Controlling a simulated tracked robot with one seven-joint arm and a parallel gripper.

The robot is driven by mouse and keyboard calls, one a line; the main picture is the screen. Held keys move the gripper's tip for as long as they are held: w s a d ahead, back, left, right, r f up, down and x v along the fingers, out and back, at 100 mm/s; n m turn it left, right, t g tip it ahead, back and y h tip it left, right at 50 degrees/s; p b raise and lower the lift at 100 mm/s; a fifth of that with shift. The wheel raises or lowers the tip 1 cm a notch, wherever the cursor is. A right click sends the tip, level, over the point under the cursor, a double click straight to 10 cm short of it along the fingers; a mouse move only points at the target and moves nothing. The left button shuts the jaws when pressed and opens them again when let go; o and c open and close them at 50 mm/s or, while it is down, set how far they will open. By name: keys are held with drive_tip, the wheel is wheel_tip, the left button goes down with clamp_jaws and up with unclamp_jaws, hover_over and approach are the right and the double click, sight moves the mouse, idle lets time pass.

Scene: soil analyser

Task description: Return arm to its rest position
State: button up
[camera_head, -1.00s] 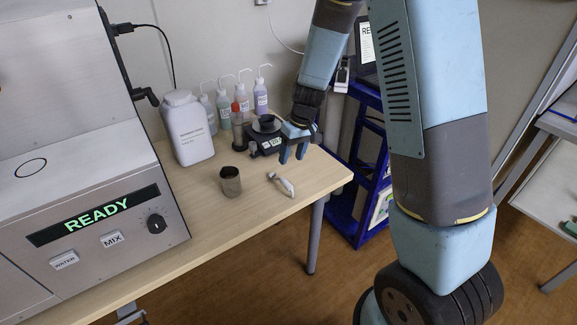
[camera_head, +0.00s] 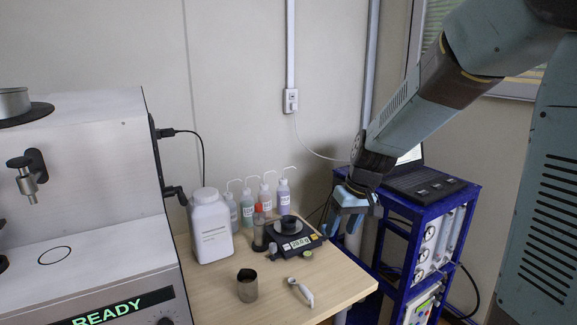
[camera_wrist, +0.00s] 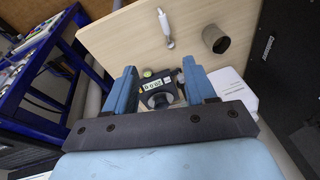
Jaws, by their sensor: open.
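My arm comes in from the upper right of the head view, and my gripper (camera_head: 350,222) hangs at its end. The gripper is in the air near the right end of the wooden table, in front of the blue rack. In the wrist view, the two blue fingers of my gripper (camera_wrist: 158,82) stand wide apart with nothing held between them. Past the fingers lies the scale (camera_wrist: 158,88) with a dark cup on it; the scale also shows in the head view (camera_head: 297,242).
On the table (camera_head: 215,290) are a dark metal cup (camera_head: 247,287), a white scoop-like tool (camera_head: 302,293), a white jug (camera_head: 211,228) and several wash bottles (camera_head: 265,198). The analyser (camera_head: 110,230) reads READY at left. A blue rack (camera_head: 400,262) with a laptop stands right.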

drive_tip(key=s+d+r+m+t+h, duration=0.1)
drive_tip(key=s+d+r+m+t, duration=0.1)
drive_tip(key=s+d+r, duration=0.3)
drive_tip(key=s+d+r+m+t+h, duration=0.1)
drive_tip(key=s+d+r, duration=0.4)
drive_tip(key=s, duration=0.9)
wheel_tip(320, 180, up, 3)
drive_tip(key=shift+s+r+m+t+h, duration=0.1)
drive_tip(key=shift+s+m+t+h, duration=0.2)
drive_tip(key=shift+m+t, duration=0.3)
